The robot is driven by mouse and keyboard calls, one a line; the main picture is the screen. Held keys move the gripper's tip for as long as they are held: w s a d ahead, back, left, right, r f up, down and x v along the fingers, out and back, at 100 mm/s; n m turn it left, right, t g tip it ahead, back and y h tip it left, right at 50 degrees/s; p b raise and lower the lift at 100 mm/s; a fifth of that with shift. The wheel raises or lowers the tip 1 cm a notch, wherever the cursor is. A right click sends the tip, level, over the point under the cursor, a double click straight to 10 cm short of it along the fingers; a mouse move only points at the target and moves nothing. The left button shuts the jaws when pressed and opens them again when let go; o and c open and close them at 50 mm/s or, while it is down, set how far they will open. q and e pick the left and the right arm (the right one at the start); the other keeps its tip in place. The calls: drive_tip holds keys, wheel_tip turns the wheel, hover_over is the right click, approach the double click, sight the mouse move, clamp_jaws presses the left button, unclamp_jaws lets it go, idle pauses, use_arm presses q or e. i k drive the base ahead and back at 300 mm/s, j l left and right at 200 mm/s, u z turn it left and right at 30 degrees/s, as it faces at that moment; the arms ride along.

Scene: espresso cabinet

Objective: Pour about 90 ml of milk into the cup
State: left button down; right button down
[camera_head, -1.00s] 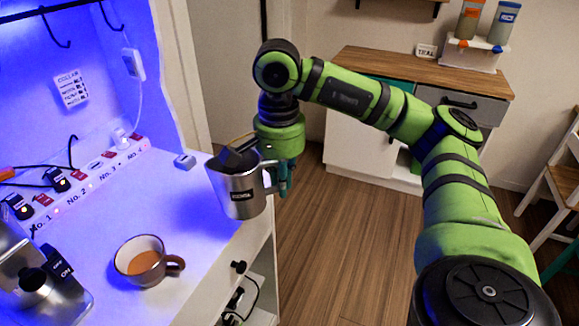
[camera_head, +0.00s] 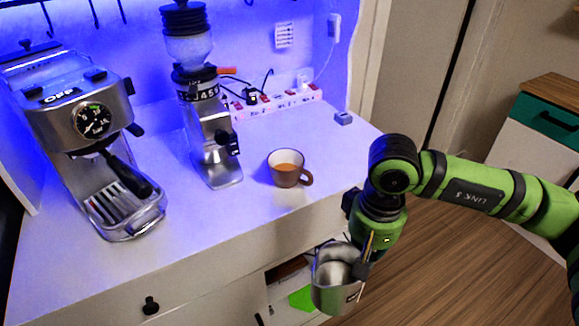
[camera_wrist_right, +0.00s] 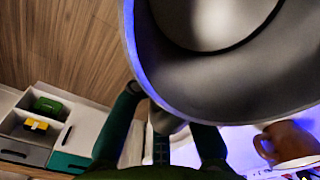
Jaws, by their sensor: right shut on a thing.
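A brown cup (camera_head: 285,176) with a pale inside and brown liquid stands upright on the white counter, handle to the right. It also shows at the right of the right wrist view (camera_wrist_right: 288,141). My right gripper (camera_head: 364,262) is shut on the handle of a metal milk jug (camera_head: 333,292), held off the counter, in front of its edge and apart from the cup. The jug's open rim faces up. In the wrist view the jug (camera_wrist_right: 150,45) fills the upper right; I cannot tell its milk level. My left gripper is not in view.
An espresso machine (camera_head: 88,130) and a grinder (camera_head: 206,130) stand left of the cup on the counter (camera_head: 190,222). A power strip (camera_head: 283,104) lies behind the cup. Counter around the cup is clear. A wooden-topped cabinet (camera_head: 548,125) stands at right.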

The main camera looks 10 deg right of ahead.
sight(285, 165)
drive_tip(key=k+j+u, duration=0.1)
drive_tip(key=k+u, duration=0.15)
drive_tip(key=k, duration=0.3)
drive_tip(key=u, duration=1.1)
drive_tip(key=l+u, duration=0.2)
drive_tip(key=l, duration=0.2)
drive_tip(key=k+l+u, duration=0.25)
drive_tip(key=l, duration=0.15)
drive_tip(key=k+l, duration=0.1)
drive_tip(key=l, duration=0.35)
drive_tip(key=k+l, duration=0.1)
drive_tip(key=l, duration=0.35)
drive_tip(key=k+l, duration=0.1)
drive_tip(key=l, duration=0.35)
